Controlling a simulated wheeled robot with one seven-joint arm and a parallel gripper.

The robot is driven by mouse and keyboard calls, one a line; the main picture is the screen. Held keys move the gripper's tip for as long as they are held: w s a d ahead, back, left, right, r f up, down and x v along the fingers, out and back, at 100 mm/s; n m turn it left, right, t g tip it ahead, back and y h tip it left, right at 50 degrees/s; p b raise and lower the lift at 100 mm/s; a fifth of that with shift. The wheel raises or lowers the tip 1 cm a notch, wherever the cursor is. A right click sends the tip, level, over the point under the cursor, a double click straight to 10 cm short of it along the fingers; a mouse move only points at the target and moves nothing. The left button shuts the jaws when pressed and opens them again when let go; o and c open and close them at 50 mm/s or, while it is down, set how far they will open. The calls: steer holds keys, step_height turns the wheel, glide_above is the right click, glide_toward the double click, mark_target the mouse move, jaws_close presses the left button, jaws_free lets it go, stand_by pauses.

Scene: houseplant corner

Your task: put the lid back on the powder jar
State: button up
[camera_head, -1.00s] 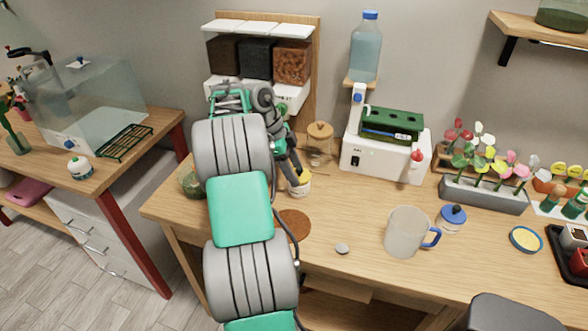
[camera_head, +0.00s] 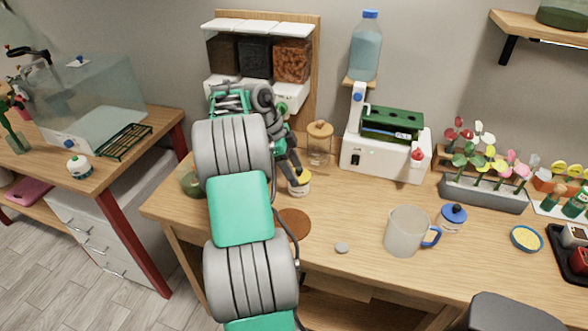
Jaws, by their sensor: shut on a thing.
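The powder jar (camera_head: 300,189) is a small pale pot standing upright on the wooden table, left of the middle. The yellow lid (camera_head: 303,176) is at its top, partly hidden by my gripper. My gripper (camera_head: 297,178) comes down from the upper left and is shut on the lid. Its fingertips are small and dark here, so I cannot tell whether the lid sits flush on the rim.
A glass jar with a wooden lid (camera_head: 319,142) stands just behind. A brown round mat (camera_head: 293,224) and a grey disc (camera_head: 342,247) lie in front. A mug (camera_head: 405,232) stands to the right. A dispenser (camera_head: 257,62) rises behind my arm.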

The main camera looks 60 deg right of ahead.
steer(key=o, duration=1.4)
steer(key=shift+o, duration=0.5)
steer(key=shift+o, duration=1)
step_height(320, 180, up, 7)
steer(key=p, duration=0.7)
steer(key=shift+r, duration=0.1)
steer(key=shift+c, duration=0.2)
